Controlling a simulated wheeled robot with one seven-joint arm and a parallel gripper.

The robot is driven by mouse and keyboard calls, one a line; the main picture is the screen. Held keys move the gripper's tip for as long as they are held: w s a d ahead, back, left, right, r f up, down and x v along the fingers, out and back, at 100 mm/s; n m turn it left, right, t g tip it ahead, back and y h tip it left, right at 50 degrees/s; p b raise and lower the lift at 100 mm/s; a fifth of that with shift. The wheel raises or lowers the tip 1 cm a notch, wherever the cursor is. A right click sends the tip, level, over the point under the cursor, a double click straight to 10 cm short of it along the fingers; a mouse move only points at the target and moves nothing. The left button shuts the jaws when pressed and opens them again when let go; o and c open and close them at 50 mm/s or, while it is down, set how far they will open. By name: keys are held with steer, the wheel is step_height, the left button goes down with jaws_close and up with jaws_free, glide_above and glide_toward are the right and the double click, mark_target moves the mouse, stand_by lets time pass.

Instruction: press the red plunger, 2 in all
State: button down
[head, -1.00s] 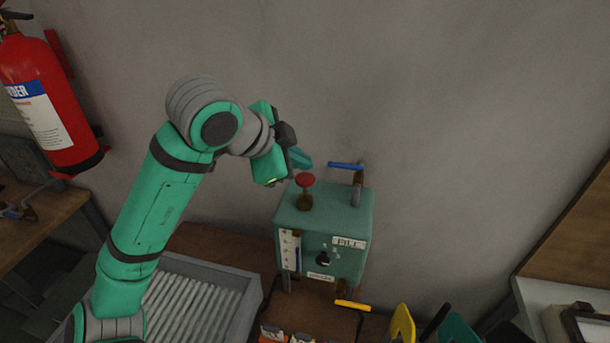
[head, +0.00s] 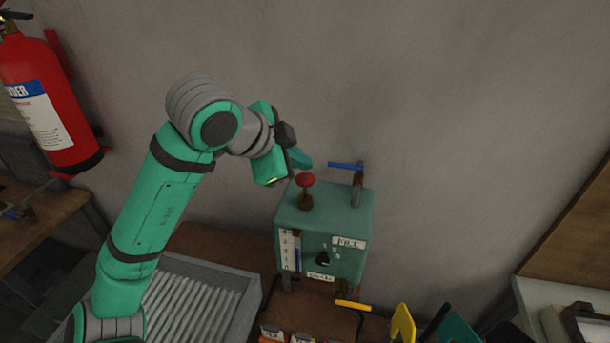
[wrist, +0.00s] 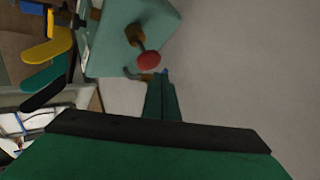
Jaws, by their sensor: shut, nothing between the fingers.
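The red plunger (head: 305,180) stands up on a short stem from a brass fitting on top of a teal box (head: 320,215). In the wrist view the red plunger knob (wrist: 149,61) shows just beyond the fingertips. My gripper (head: 301,159) is shut and empty, above and slightly behind the plunger in the head view, apart from it as far as I can tell. In the wrist view the shut teal fingers (wrist: 161,100) point toward the box, close to the knob.
A blue-handled valve (head: 346,165) rises from the box's back right. A yellow handle (head: 352,305) sits below its front. A grey ribbed tray (head: 250,292) lies to the left. A red extinguisher (head: 45,100) hangs on the wall at far left.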

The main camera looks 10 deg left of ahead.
mark_target(303, 178)
steer(key=shift+f, duration=0.1)
stand_by(0.5)
steer(key=shift+f, duration=0.3)
steer(key=shift+f, duration=1.65)
stand_by(1.8)
stand_by(0.3)
steer(key=shift+r, duration=2.05)
steer(key=shift+r, duration=0.15)
steer(key=shift+r, duration=2.35)
